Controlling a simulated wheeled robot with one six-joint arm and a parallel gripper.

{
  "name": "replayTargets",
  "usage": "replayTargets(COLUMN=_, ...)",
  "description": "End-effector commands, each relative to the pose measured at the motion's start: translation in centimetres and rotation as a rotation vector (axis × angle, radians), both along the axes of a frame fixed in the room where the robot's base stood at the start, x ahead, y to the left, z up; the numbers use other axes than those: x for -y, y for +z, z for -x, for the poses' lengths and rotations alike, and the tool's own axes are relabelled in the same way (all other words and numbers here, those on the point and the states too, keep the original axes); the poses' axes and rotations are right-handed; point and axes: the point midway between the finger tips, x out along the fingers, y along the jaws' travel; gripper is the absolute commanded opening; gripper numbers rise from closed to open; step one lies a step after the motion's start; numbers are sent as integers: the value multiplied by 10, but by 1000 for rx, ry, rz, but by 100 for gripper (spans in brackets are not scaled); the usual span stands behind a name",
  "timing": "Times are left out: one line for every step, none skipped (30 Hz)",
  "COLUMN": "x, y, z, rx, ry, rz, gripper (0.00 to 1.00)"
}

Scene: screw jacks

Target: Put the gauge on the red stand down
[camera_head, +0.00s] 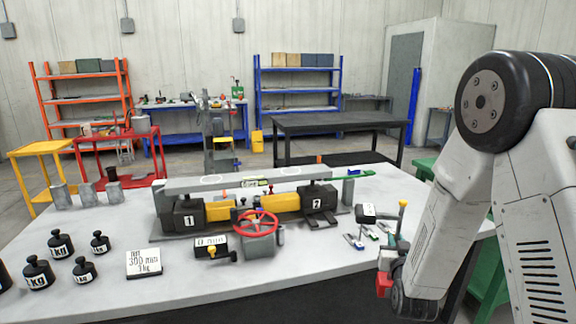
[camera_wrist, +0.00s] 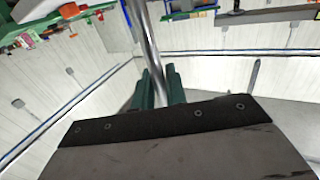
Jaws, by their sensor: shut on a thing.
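The gauge (camera_head: 367,212) is a dark box with a pale face. It is at the right, beside the yellow top of an upright rod. The red stand (camera_head: 384,284) shows as a red block low on the same assembly, seen against the table's front right edge. My gripper (camera_head: 396,255) is shut on the stand's rod, between the gauge and the red block. In the wrist view the shiny metal rod (camera_wrist: 148,45) runs between my two dark green fingers (camera_wrist: 160,90). The stand's underside and any contact with the table are hidden.
On the grey table (camera_head: 315,292), a beam (camera_head: 240,180) lies over jacks 1 and 2, with a red handwheel (camera_head: 256,225) in front. Small tools (camera_head: 365,238) lie left of my gripper. Black weights (camera_head: 38,273) and a card (camera_head: 144,263) are at left. The front middle is clear.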

Motion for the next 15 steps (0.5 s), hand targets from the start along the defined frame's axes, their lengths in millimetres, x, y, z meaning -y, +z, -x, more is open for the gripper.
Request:
replayTargets(x=-7, y=-11, z=0, rx=3, ry=41, rz=-1, gripper=0)
replayTargets(x=-11, y=-18, z=0, rx=2, ry=64, rz=0, gripper=0)
replayTargets(x=-17, y=-25, z=2, rx=4, ry=94, rz=0, gripper=0)
replayTargets(x=-21, y=-31, z=2, rx=3, ry=113, rz=0, gripper=0)
replayTargets(x=-24, y=-37, z=3, rx=4, ry=131, rz=-1, gripper=0)
replayTargets(x=-28, y=-44, z=5, rx=4, ry=150, rz=-1, gripper=0)
replayTargets(x=-30, y=-49, z=6, rx=5, ry=162, rz=-1, gripper=0)
replayTargets(x=-31, y=-53, z=7, rx=5, ry=171, rz=-1, gripper=0)
replayTargets(x=-33, y=-59, z=9, rx=6, ry=181, rz=0, gripper=0)
replayTargets(x=-34, y=-63, z=9, rx=6, ry=187, rz=0, gripper=0)
replayTargets(x=-34, y=-67, z=10, rx=7, ry=189, rz=0, gripper=0)
replayTargets(x=-34, y=-71, z=12, rx=8, ry=189, rz=0, gripper=0)
replayTargets(x=-34, y=-73, z=12, rx=8, ry=189, rz=0, gripper=0)
replayTargets(x=-34, y=-76, z=13, rx=8, ry=188, rz=0, gripper=0)
replayTargets(x=-33, y=-79, z=14, rx=8, ry=187, rz=1, gripper=0)
